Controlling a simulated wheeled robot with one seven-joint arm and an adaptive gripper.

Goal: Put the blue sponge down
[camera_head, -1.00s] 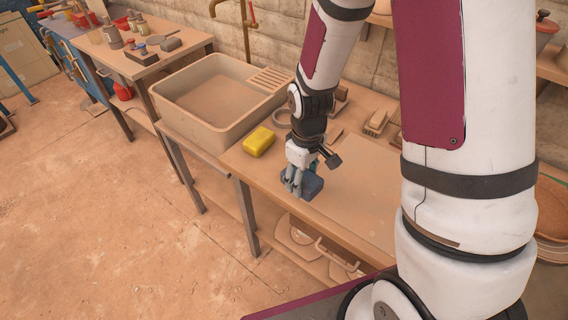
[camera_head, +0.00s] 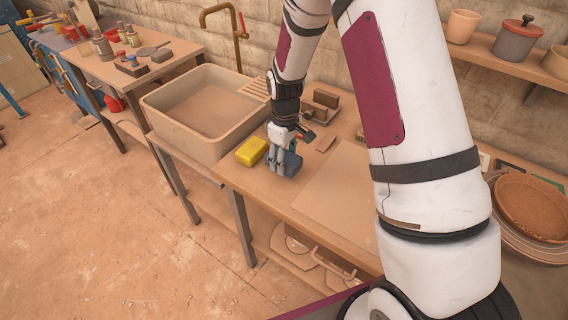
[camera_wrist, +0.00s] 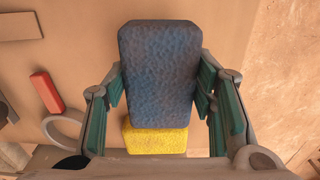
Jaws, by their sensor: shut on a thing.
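The blue sponge (camera_head: 290,163) is in my gripper (camera_head: 281,165), over the wooden counter (camera_head: 235,182) beside the sink. In the wrist view the blue sponge (camera_wrist: 160,75) fills the middle, with the gripper's green-padded fingers (camera_wrist: 161,100) on its two sides. The gripper is shut on it. A yellow sponge (camera_head: 251,151) lies on the counter just left of the blue one in the head view. In the wrist view the yellow sponge (camera_wrist: 155,139) is partly covered by the blue one. I cannot tell whether the blue sponge touches the counter.
A stone sink (camera_head: 158,103) stands left of the yellow sponge. A pale board (camera_head: 335,205) lies on the counter to the right. Blocks (camera_head: 320,104) stand behind my gripper. A red piece (camera_wrist: 46,92) and a ring (camera_wrist: 62,129) show in the wrist view. The counter's front edge is close.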

